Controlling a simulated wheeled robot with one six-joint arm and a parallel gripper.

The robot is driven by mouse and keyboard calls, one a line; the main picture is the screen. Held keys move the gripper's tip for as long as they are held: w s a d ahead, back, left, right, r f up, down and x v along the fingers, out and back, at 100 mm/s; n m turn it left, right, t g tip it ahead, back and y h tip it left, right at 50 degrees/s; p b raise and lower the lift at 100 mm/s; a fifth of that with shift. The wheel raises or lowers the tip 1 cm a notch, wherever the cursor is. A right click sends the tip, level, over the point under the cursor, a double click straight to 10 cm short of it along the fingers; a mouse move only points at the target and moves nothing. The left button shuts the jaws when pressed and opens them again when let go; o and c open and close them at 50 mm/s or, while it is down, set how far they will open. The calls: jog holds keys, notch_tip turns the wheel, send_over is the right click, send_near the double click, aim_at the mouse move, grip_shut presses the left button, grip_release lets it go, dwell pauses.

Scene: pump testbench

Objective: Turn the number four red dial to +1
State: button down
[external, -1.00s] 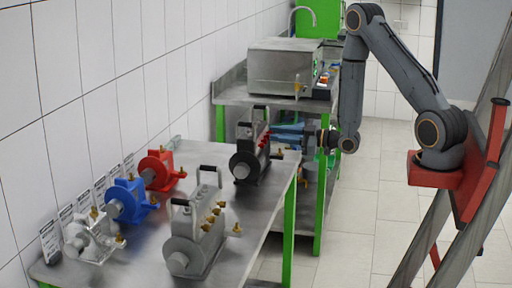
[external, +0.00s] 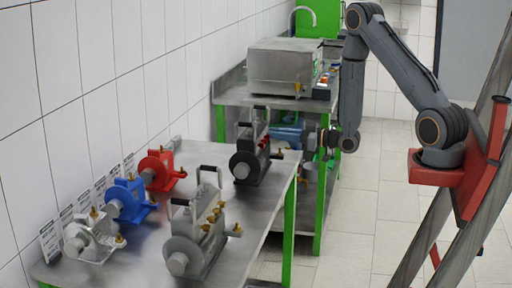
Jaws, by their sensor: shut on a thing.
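The black pump (external: 243,168) stands at the far right corner of the near table, with a dark handle on top. A row of small red dials (external: 264,141) runs along its right side; the numbers and dial marks are too small to read. My gripper (external: 279,140) reaches in from the right, level with the dials and against that side of the pump. It is shut on a red dial, most likely one in this row; which one I cannot tell.
On the near table (external: 150,250) stand a grey pump (external: 196,238) with brass fittings, a red pump (external: 160,170), a blue pump (external: 127,200) and a clear pump (external: 88,238). A steel box (external: 285,66) sits on the far bench.

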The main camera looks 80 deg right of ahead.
jog(key=shift+m+p, duration=0.4)
jog(key=shift+m, duration=1.8)
jog(key=c, duration=2)
grip_release()
jog(key=s+b, duration=0.2)
jog(key=s, duration=0.6)
